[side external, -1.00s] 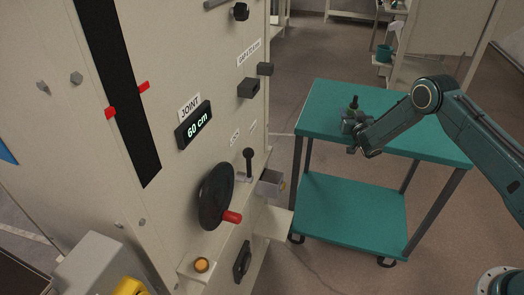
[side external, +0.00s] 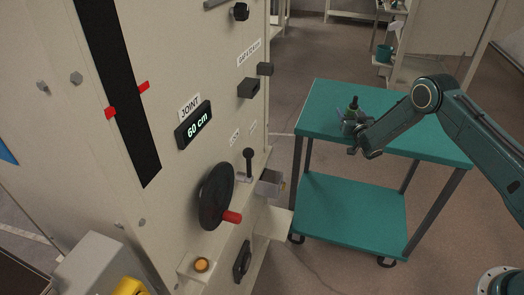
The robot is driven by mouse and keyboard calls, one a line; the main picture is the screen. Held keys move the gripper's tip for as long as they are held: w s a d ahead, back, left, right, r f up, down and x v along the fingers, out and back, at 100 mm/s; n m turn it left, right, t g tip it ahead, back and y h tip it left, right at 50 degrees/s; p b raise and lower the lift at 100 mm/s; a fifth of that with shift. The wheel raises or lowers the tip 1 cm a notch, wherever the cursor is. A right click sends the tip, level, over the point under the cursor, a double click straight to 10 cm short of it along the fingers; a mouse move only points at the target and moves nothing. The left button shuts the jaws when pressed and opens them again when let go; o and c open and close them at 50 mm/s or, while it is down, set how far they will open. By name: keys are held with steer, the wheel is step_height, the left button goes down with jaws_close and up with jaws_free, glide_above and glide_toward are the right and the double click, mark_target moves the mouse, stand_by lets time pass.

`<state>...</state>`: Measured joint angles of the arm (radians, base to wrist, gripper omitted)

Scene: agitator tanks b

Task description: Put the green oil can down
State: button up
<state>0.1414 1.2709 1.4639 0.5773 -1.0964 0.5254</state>
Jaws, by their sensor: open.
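The green oil can (side external: 354,107) stands upright on the top of the teal trolley (side external: 425,145), near its left part. It is small in the picture, with a dark spout, and its lower part is partly hidden by my gripper. My gripper (side external: 349,126) is open at the can, low over the trolley top. Whether the fingers still touch the can cannot be told at this size.
The trolley's lower shelf (side external: 350,215) is empty. Bare trolley top lies to the right of the can.

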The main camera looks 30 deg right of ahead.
steer(key=shift+v, duration=3.45)
steer(key=shift+d+r, duration=0.1)
steer(key=shift+r, duration=0.35)
step_height(320, 180, up, 13)
steer(key=s+d+m+g+h, duration=0.2)
steer(key=d+m+g+h, duration=0.1)
steer(key=m+g, duration=0.1)
steer(key=s+a+r+g+y, duration=0.2)
steer(key=s+a+r+g, duration=0.1)
steer(key=s+r, duration=0.6)
steer(key=s+a+r+n+g+y, duration=0.1)
steer(key=s+a, duration=0.4)
steer(key=s, duration=0.6)
steer(key=s+a+r+n+g+y, duration=0.1)
steer(key=s+a+n+y, duration=0.3)
steer(key=s, duration=0.7)
steer(key=s+a+r+n+g+y, duration=0.2)
steer(key=s+a, duration=0.4)
steer(key=s, duration=0.5)
steer(key=shift+a+n+y, duration=0.35)
steer(key=shift+n+y, duration=0.05)
steer(key=shift+n, duration=0.3)
